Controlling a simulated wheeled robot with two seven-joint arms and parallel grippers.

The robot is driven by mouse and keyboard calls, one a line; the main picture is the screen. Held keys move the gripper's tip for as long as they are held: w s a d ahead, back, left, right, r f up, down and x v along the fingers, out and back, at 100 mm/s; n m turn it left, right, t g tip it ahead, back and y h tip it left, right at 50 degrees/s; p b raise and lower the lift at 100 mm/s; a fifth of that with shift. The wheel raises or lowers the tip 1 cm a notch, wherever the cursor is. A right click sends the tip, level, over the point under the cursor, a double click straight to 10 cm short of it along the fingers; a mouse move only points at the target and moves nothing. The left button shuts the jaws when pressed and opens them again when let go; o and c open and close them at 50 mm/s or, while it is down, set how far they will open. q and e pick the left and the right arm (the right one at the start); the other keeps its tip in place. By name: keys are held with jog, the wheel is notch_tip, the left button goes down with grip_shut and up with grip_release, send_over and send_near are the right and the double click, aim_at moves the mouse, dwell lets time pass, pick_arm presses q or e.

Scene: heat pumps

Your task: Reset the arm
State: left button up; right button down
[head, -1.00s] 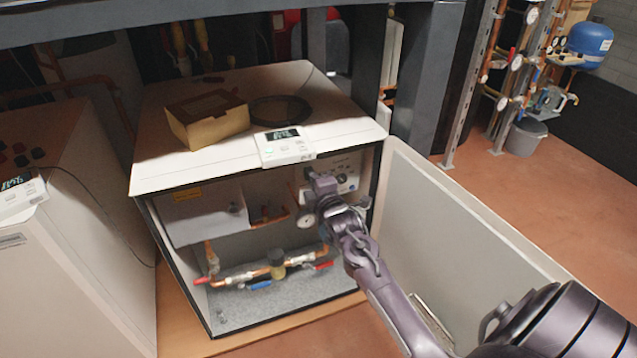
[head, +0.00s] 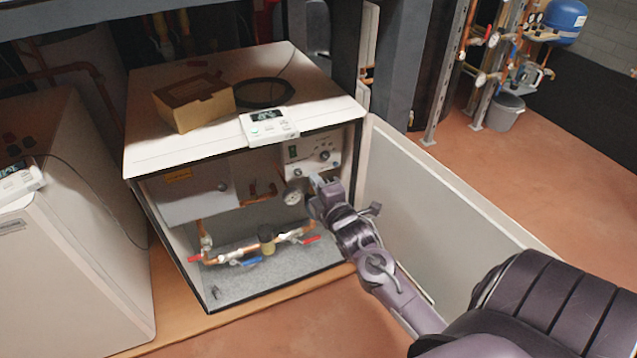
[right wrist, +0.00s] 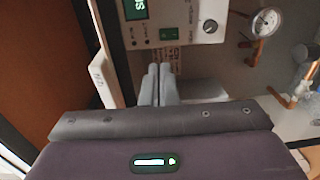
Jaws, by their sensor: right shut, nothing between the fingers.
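My right gripper (head: 318,184) is shut and empty, in front of the open heat pump cabinet (head: 215,168). In the right wrist view, the closed fingertips (right wrist: 160,72) point toward the lower edge of the panel (right wrist: 190,12). The fingers appear apart from the panel. My left gripper is not in view.
The cabinet door (head: 450,190) stands open to the right of my right arm. A cardboard box (head: 194,102) and a thermostat display (head: 268,125) are on top of the cabinet. A pressure gauge (right wrist: 265,22) and copper pipes (right wrist: 300,80) are inside. Open floor (head: 560,195) lies farther right.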

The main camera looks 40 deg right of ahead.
jog(key=shift+s+a, duration=0.1)
jog(key=shift+s, duration=0.35)
